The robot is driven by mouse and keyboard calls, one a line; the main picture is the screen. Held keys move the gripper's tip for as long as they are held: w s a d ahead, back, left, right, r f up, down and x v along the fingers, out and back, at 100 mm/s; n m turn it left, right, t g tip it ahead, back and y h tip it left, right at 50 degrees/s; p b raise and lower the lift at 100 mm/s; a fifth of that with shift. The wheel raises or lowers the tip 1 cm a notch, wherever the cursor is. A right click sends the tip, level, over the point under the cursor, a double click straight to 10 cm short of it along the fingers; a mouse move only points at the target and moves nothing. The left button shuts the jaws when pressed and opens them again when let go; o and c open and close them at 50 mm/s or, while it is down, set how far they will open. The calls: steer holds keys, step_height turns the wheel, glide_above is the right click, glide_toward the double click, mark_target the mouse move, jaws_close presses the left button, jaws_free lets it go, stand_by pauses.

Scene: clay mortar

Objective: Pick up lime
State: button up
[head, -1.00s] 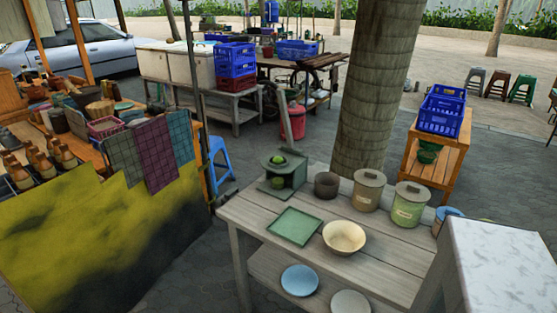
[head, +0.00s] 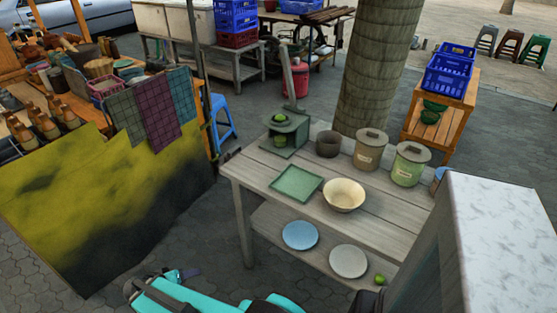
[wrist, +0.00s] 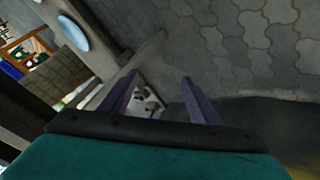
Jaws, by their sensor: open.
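Three green limes show in the head view. One lime (head: 280,118) sits on top of a small green box stand at the table's back left. Another lime (head: 281,141) is inside that stand's opening. A third lime (head: 380,280) lies on the lower shelf, right of the white plate. My gripper (head: 190,273) is low at the bottom left of the head view, in front of the table and apart from all the limes. In the wrist view my gripper (wrist: 158,90) has its two purple fingers spread, with no lime between them.
The wooden table (head: 262,160) holds a green tray (head: 296,184), a cream bowl (head: 344,195), a dark pot (head: 328,145) and lidded canisters (head: 369,150). Its lower shelf holds a blue plate (head: 300,236) and a white plate (head: 348,261). A marble-topped block (head: 505,235) stands at right.

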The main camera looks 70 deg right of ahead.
steer(key=w+d+r+m+h+p, duration=0.25)
steer(key=d+r+m+h, duration=0.25)
steer(key=d+r, duration=1.7)
steer(key=s+d+r+m, duration=0.1)
steer(key=s+d+r, duration=0.1)
steer(key=d+r, duration=0.1)
steer(key=s+d+r+m+h, duration=0.1)
steer(key=d+r, duration=0.3)
steer(key=r, duration=0.1)
steer(key=s+d+r+m+h+p, duration=0.1)
steer(key=s+d+r, duration=0.1)
steer(key=d+r, duration=0.2)
steer(key=shift+s+d+g, duration=0.15)
steer(key=shift+s+g, duration=0.2)
steer(key=shift+g, duration=0.05)
steer(key=s+d+r+m+g+p, duration=0.1)
steer(key=s+d+r+m+g, duration=0.1)
steer(key=s+d+r, duration=0.5)
steer(key=shift+s+d+r+g, duration=0.25)
steer(key=shift+s+r, duration=0.5)
steer(key=shift+s, duration=0.4)
steer(key=p, duration=0.3)
glide_toward(277, 117)
steer(key=d, duration=0.3)
steer(key=shift+s+d+f, duration=0.5)
steer(key=shift+s+f, duration=0.1)
